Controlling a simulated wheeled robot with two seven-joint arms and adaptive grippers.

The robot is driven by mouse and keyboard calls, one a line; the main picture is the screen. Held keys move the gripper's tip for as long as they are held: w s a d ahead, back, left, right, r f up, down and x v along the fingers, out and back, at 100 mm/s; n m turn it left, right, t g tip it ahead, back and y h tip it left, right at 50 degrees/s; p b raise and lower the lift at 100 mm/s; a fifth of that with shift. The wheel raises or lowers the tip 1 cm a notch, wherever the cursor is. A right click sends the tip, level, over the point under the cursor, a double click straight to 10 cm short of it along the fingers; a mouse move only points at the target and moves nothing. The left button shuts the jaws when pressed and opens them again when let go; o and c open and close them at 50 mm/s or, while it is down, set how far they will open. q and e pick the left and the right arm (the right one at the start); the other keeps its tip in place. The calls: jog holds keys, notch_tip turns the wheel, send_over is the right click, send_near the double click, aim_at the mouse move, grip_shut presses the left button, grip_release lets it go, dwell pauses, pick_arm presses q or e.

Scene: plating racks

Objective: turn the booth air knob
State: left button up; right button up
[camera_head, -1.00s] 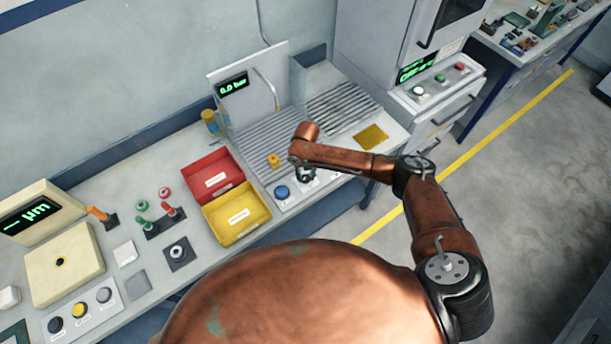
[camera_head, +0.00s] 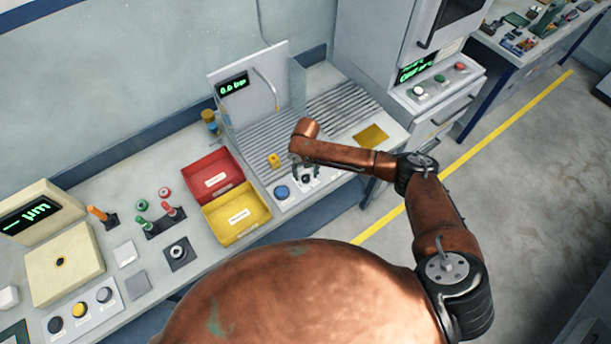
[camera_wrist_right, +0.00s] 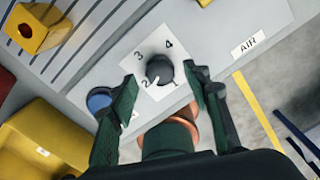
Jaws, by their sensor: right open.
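The booth air knob (camera_wrist_right: 160,69) is a dark round knob with a white pointer on a white dial plate (camera_wrist_right: 140,44) marked 1 to 4. Its pointer is toward the 2. An "AIR" label (camera_wrist_right: 248,44) is beside the plate. My right gripper (camera_wrist_right: 159,77) is open, with one green finger on each side of the knob and visible gaps between them. In the head view the right gripper (camera_head: 305,171) is over the knob (camera_head: 307,180) at the bench front. My left gripper is out of view.
A blue button (camera_head: 282,192) is left of the dial plate. A small yellow block (camera_head: 273,160) sits on the slatted grate. Yellow (camera_head: 236,238) and red (camera_head: 196,162) bins stand to the left. A display (camera_head: 233,85) behind reads 0.0 bar.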

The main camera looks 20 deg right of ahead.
aim_at(306, 177)
notch_tip(306, 177, up, 10)
dwell(0.4)
jog(key=shift+r, duration=0.1)
